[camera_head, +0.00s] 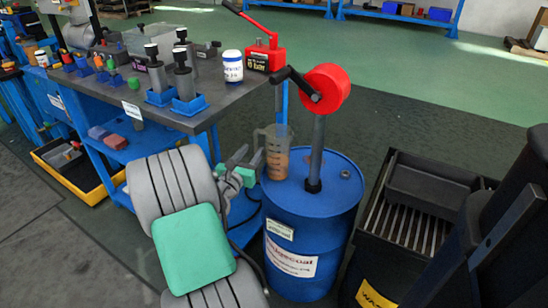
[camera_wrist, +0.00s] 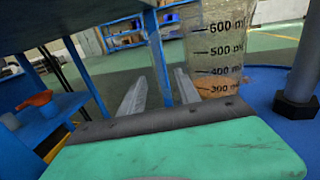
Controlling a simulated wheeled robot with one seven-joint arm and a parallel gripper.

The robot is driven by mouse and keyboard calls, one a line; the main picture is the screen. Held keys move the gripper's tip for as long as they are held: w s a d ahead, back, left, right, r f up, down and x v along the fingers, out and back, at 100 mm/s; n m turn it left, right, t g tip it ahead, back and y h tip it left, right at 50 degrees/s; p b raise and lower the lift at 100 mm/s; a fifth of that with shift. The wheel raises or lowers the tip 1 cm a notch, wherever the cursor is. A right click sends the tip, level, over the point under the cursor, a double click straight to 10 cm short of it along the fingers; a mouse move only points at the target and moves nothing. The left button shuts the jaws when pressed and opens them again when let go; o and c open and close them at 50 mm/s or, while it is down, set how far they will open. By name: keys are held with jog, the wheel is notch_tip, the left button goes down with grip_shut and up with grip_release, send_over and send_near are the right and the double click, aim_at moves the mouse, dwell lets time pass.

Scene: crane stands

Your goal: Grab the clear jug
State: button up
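The clear jug (camera_head: 275,158) stands upright on the blue drum (camera_head: 310,225), with brownish liquid low inside it. In the wrist view the jug (camera_wrist: 215,50) is close, with measuring marks facing me, to the right of my fingers. My gripper (camera_head: 248,157) is just left of the jug at about its height. The wrist view shows its two fingers (camera_wrist: 161,88) apart with nothing gripped between them. The jug lies outside the finger gap, by the right finger. I cannot tell whether that finger touches it.
A hand pump with a red head (camera_head: 326,90) rises from the drum beside the jug; its post (camera_wrist: 303,50) shows at the right. A workbench (camera_head: 215,100) with tools is at the left. A black bin with a grate (camera_head: 410,225) stands right of the drum.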

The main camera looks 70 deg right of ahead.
aim_at(255, 147)
jog(key=d+b, duration=0.1)
jog(key=d, duration=0.3)
jog(key=shift+w+d+f, duration=0.1)
jog(key=shift+c, duration=0.5)
grip_shut()
dwell(0.7)
